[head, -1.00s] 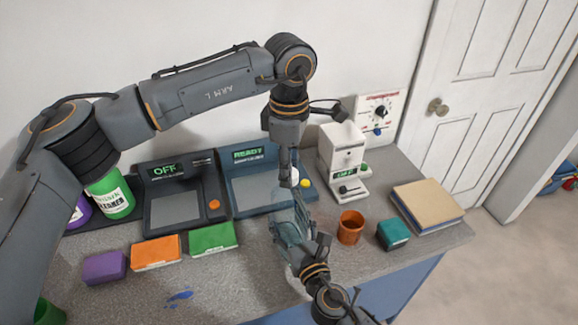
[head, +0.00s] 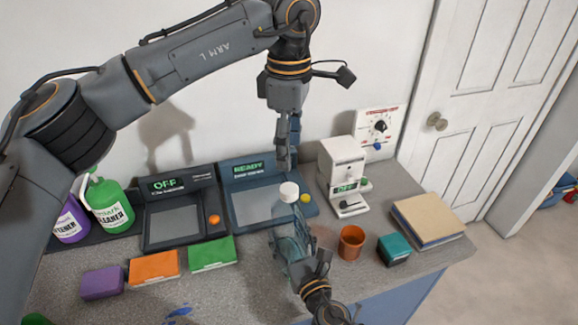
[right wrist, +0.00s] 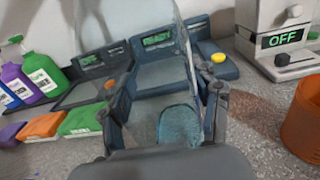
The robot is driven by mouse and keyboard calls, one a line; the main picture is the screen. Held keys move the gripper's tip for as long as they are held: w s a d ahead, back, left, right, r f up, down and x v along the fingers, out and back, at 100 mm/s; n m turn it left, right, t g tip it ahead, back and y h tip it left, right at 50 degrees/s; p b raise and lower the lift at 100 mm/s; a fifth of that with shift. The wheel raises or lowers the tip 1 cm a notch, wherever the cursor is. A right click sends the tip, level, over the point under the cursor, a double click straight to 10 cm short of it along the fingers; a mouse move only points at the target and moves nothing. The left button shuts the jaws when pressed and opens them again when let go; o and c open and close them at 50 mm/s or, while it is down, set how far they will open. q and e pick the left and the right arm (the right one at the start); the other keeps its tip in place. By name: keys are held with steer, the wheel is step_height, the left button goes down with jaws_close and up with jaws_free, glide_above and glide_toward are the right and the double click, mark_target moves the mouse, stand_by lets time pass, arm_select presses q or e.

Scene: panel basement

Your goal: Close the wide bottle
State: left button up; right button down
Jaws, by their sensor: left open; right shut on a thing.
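The wide bottle (head: 290,240) is clear, bluish and see-through. It stands upright over the counter in front of the READY panel. A white cap (head: 289,190) shows at its top; I cannot tell how tightly it sits. My right gripper (head: 300,262) is shut on the lower part of the bottle. In the right wrist view the bottle (right wrist: 155,65) rises between the fingers, and its top is out of frame. My left gripper (head: 288,163) is open and empty, pointing down just above the cap and apart from it.
The READY panel (head: 262,203) and OFF panel (head: 175,215) stand behind. An orange cup (head: 351,242), teal box (head: 394,249) and white dispenser (head: 343,170) are to the right. Sponge-like blocks (head: 153,268) and cleaner bottles (head: 108,205) are left. A blue spill (head: 178,312) lies in front.

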arm_select(q)
steer(key=shift+r, duration=1.35)
arm_select(e)
steer(key=shift+c, duration=1.2)
jaws_free()
steer(key=v, duration=1.2)
